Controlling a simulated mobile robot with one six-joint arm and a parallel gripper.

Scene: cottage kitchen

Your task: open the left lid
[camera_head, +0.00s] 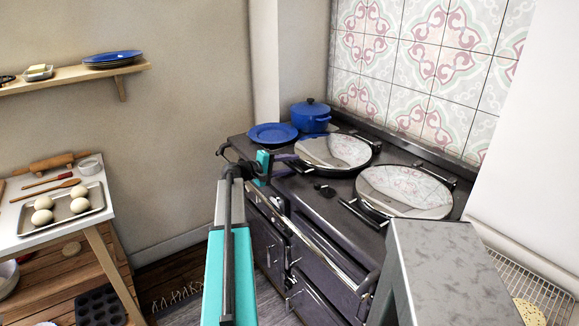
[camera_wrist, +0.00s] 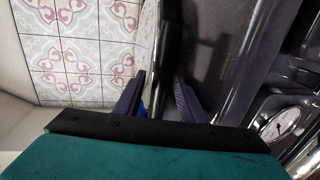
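The left lid (camera_head: 335,150) is a shiny round dome lying flat on the dark range, and it looks shut. My gripper (camera_head: 287,160) is at its front left edge, by its handle, which is largely hidden there. In the wrist view my gripper (camera_wrist: 160,92) has two purple fingers apart, one on each side of a black bar (camera_wrist: 168,35) that looks like the lid's handle. A narrow gap shows beside the bar, and I see no clear grip on it.
The right lid (camera_head: 405,190) lies shut beside it. A blue pot (camera_head: 311,118) and blue plate (camera_head: 273,133) stand at the range's back left. A rail (camera_head: 325,250) runs along the front. A dial (camera_wrist: 282,124) shows in the wrist view.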

